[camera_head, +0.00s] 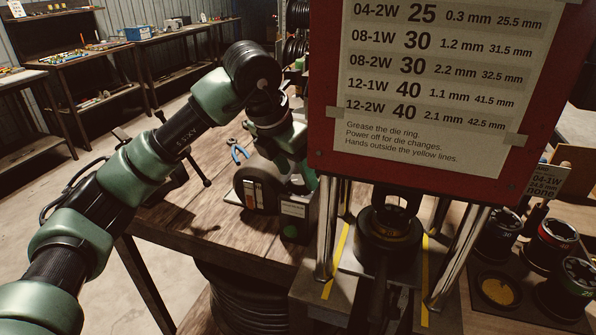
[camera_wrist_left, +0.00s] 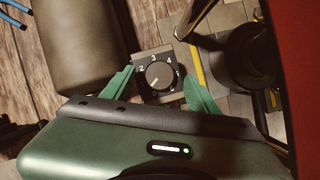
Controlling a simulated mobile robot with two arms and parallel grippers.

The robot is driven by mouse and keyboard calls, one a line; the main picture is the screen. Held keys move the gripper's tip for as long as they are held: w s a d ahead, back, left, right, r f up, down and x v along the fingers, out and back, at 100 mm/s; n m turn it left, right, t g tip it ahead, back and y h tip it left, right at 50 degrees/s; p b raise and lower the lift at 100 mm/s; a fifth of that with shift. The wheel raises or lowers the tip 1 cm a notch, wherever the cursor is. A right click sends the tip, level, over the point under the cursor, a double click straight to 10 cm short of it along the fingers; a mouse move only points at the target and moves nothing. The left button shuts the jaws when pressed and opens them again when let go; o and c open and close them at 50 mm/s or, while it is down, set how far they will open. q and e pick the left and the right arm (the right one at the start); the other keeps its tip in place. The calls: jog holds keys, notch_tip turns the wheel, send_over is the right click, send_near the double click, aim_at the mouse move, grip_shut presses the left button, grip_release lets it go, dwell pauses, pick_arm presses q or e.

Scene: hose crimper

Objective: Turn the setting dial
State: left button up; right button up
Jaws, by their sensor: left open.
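The setting dial (camera_wrist_left: 160,74) is a round black knob with a light pointer mark on a dark square plate with white numbers. The pointer mark faces lower left in the left wrist view, below the 2; the exact number is hard to read. My left gripper (camera_wrist_left: 159,86) is open, with one green finger on each side of the dial plate. I cannot tell whether the fingers touch the knob. In the head view the left gripper (camera_head: 304,178) is partly hidden by the red sign, and the dial cannot be made out. My right gripper is not in view.
A red sign (camera_head: 318,90) with a settings chart stands close to the left gripper. A dark cylinder (camera_wrist_left: 80,45) lies left of the dial. The crimper head (camera_head: 388,225) stands between metal posts and yellow lines. Several dies (camera_head: 555,240) sit at right. Blue pliers (camera_head: 238,153) lie on the bench.

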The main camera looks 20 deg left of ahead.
pick_arm(q)
jog(key=shift+w+d+f, duration=0.1)
jog(key=shift+w+f, duration=0.15)
jog(key=shift+f, duration=0.25)
jog(key=shift+w+f, duration=0.1)
jog(key=shift+f, duration=0.1)
grip_shut()
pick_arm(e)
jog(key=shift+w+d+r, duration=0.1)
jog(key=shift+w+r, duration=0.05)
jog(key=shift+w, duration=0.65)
pick_arm(q)
jog(key=shift+m, duration=0.3)
